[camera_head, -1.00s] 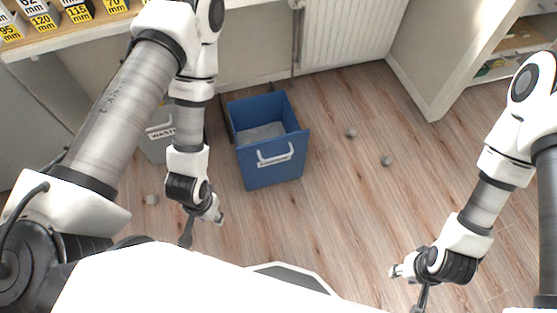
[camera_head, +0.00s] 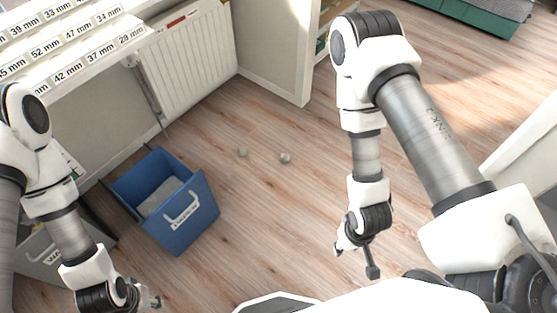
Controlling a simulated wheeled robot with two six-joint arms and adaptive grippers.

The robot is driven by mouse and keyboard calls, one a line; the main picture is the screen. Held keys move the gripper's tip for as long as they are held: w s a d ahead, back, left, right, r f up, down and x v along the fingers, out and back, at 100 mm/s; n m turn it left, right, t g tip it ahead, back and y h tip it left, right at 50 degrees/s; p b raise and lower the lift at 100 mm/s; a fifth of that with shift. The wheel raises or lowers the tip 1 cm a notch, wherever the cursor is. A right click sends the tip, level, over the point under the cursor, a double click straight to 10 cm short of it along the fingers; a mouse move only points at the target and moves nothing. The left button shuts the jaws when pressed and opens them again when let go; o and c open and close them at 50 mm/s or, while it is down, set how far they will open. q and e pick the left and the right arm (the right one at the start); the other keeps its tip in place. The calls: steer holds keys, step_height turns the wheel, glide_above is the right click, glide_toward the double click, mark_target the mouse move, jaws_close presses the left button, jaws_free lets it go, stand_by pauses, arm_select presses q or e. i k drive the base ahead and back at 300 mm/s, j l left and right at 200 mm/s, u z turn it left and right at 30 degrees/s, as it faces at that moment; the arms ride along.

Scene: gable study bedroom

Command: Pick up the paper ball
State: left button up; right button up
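Two small greyish crumpled balls lie on the wood floor right of the blue bin: one paper ball (camera_head: 242,152) and, a little right of it, another ball (camera_head: 285,158). I cannot tell them apart by material. My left gripper (camera_head: 146,303) is at the bottom left edge, partly cut off; one finger sticks out to the right, apart from the rest, and nothing shows in it. My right gripper (camera_head: 355,260) is below and right of the balls, fingers spread and empty. Neither gripper touches a ball.
A blue bin (camera_head: 184,232) with pale content stands left of the balls. A grey bin (camera_head: 40,262) is partly hidden behind my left arm. The floor around the balls is clear.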

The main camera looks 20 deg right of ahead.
mark_target(284, 158)
steer(key=i+l, duration=0.25)
steer(key=l, duration=0.15)
steer(key=i+l, duration=0.25)
steer(key=l, duration=0.15)
steer(key=i+l, duration=0.25)
steer(key=l, duration=0.15)
steer(key=i+l, duration=0.2)
steer(key=l, duration=0.2)
steer(key=i+l, duration=0.25)
steer(key=l, duration=0.2)
steer(key=i+l, duration=0.25)
steer(key=l, duration=0.15)
